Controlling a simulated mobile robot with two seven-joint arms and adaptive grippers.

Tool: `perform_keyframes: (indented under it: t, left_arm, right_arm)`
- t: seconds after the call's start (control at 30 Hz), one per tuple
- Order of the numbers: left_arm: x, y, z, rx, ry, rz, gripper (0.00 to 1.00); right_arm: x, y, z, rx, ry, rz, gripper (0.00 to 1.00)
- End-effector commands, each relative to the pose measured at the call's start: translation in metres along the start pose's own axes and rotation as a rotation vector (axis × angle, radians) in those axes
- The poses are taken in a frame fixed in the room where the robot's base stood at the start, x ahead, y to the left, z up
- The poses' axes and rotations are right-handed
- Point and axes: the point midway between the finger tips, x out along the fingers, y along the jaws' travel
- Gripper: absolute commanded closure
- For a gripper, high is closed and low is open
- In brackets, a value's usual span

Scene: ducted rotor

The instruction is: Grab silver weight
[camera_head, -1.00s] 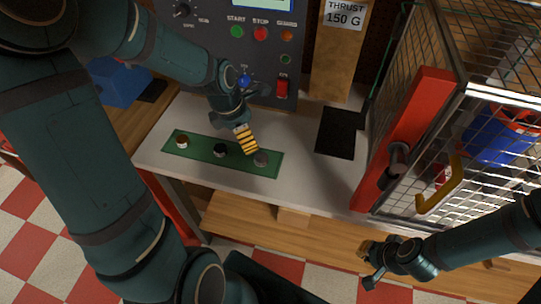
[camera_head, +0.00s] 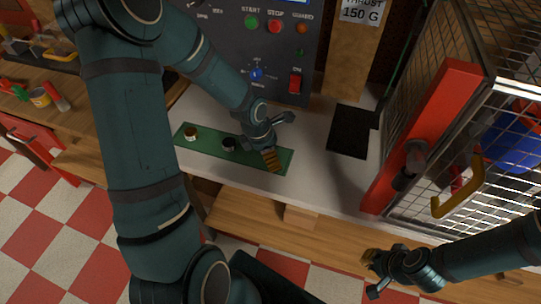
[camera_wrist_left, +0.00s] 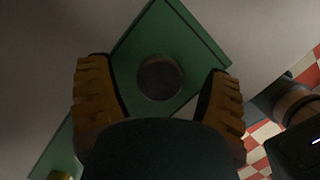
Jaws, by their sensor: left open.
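The silver weight shows in the left wrist view as a round grey disc (camera_wrist_left: 160,78) on the green strip (camera_wrist_left: 165,35), between my two open yellow fingers and apart from both. In the head view my left gripper (camera_head: 271,160) is low over the right end of the green strip (camera_head: 209,142) and hides the silver weight. A copper-coloured weight (camera_head: 190,133) and a black weight (camera_head: 228,144) stand farther left on the strip. My right gripper (camera_head: 371,272) is at the lower right, away from the weights, with its finger opening unclear.
A control panel (camera_head: 225,45) stands behind the white bench top (camera_head: 310,170). A black pad (camera_head: 350,131) lies right of the strip. A wire cage with a red-framed door (camera_head: 425,130) and yellow handle (camera_head: 458,190) stands at the right. A wooden shelf (camera_head: 250,215) runs below.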

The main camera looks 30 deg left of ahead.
Motion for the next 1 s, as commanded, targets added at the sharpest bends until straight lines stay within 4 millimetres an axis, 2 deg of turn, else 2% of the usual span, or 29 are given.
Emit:
perform_keyframes:
  t: [0.2,0.27,0.3,0.43,0.47,0.83,1.0]
  left_arm:
    - [0.000,0.000,0.000,0.000,0.000,0.001,0.21]
    - [0.000,0.000,0.000,0.000,0.000,0.001,0.38]
    - [0.000,0.000,0.000,0.000,0.000,0.001,0.52]
    - [0.000,0.000,0.000,0.000,0.000,0.001,0.97]
    - [0.000,0.000,0.000,0.000,0.000,0.001,1.00]
    - [0.000,0.000,0.000,0.000,0.000,0.000,1.00]
    - [-0.016,0.001,0.005,0.000,-0.001,0.004,1.00]
  right_arm:
    - [0.000,0.000,0.000,0.000,0.000,0.000,1.00]
    - [0.000,0.000,0.000,0.000,0.000,0.000,1.00]
    - [0.000,0.000,0.000,0.000,0.000,0.000,1.00]
    - [0.000,0.000,0.000,0.000,0.000,0.000,1.00]
    - [0.000,0.000,0.000,0.000,0.000,0.000,1.00]
    - [0.000,0.000,0.000,0.000,0.000,0.000,1.00]
    - [-0.004,-0.001,-0.001,0.001,0.003,0.000,1.00]
